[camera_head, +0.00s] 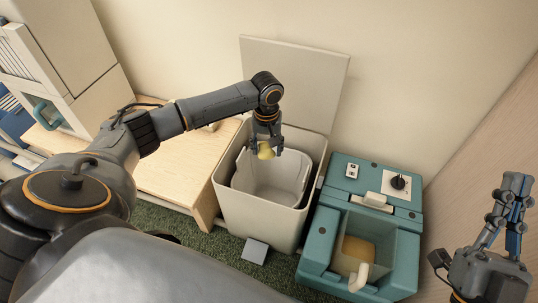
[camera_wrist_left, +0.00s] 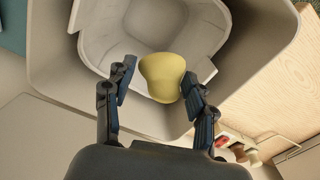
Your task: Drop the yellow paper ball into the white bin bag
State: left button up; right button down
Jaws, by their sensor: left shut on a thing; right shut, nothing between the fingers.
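The bin's lid (camera_head: 300,80) stands up against the wall. My right gripper (camera_head: 514,192) is at the far right, shut and empty, away from the bin.
A teal box-shaped unit (camera_head: 345,204) with a knob and an open front compartment stands right of the bin. A light wooden table (camera_head: 170,175) stands to its left, with small items behind my arm. Green carpet (camera_head: 220,245) shows in front. A wall closes the back.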

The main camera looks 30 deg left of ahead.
pick_arm(q)
jog(key=shift+f, duration=0.1)
pick_arm(e)
jog(key=shift+s+d+r+t, duration=0.1)
jog(key=shift+s+r+t, duration=0.2)
jog(key=shift+s+r, duration=0.15)
pick_arm(q)
jog(key=o, duration=0.8)
pick_arm(e)
jog(key=shift+y, duration=0.3)
pick_arm(q)
notch_tip(320, 180, up, 12)
jog(key=shift+r, duration=0.1)
